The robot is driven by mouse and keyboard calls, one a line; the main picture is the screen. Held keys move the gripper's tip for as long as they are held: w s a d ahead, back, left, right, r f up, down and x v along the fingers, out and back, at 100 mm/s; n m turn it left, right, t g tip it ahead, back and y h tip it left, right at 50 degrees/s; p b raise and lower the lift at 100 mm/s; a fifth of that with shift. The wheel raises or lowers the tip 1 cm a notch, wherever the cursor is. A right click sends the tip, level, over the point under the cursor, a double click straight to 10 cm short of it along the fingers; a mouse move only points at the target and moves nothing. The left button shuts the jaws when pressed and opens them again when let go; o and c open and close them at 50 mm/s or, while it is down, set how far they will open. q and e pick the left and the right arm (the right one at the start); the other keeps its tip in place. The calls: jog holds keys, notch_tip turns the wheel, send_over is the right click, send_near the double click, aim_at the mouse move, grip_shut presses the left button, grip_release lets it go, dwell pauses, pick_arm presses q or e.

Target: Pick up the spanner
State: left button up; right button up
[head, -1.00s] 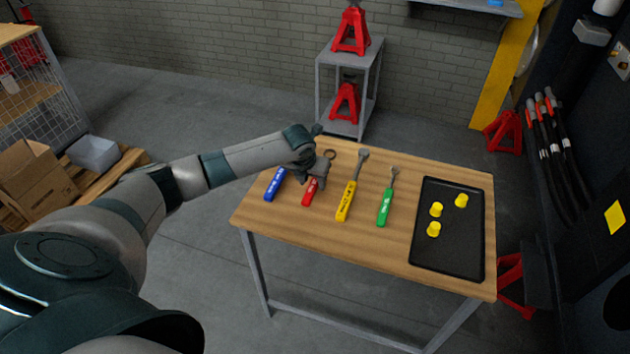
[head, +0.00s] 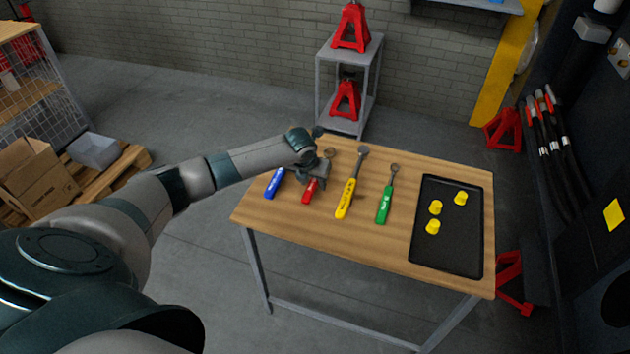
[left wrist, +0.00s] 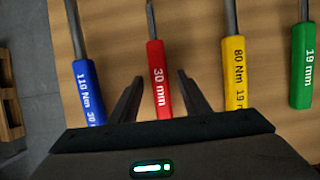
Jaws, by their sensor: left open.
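Several tools with coloured handles lie in a row on the wooden table (head: 290,222). The red-handled spanner (head: 309,196), marked "30 mm" in the left wrist view (left wrist: 160,82), is partly hidden by my left gripper (head: 314,180) in the head view. In the left wrist view the open fingers of my left gripper (left wrist: 160,76) stand one on each side of the red handle, with gaps showing. I cannot tell the exact height. A green-handled spanner (head: 384,207), marked "19 mm" (left wrist: 302,65), lies to the right. My right gripper is not in view.
A blue-handled tool (head: 274,183) lies just left of the red one, and a yellow-handled tool (head: 346,198) just right. A black tray (head: 455,250) with yellow pieces (head: 436,207) takes the table's right end. The table's front strip is bare.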

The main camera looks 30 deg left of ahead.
pick_arm(q)
grip_shut()
jog(key=shift+w+r+b, duration=0.1)
jog(key=shift+r+b, duration=0.2)
jog(key=shift+r, duration=0.25)
jog(key=r, duration=0.1)
jog(key=d+r+b, duration=0.1)
jog(key=r, duration=0.1)
jog(key=shift+r, duration=0.2)
jog(key=d+r+b, duration=0.3)
jog(key=d+r, duration=0.3)
jog(key=d, duration=0.4)
jog(key=shift+d+r, duration=0.35)
dwell(1.3)
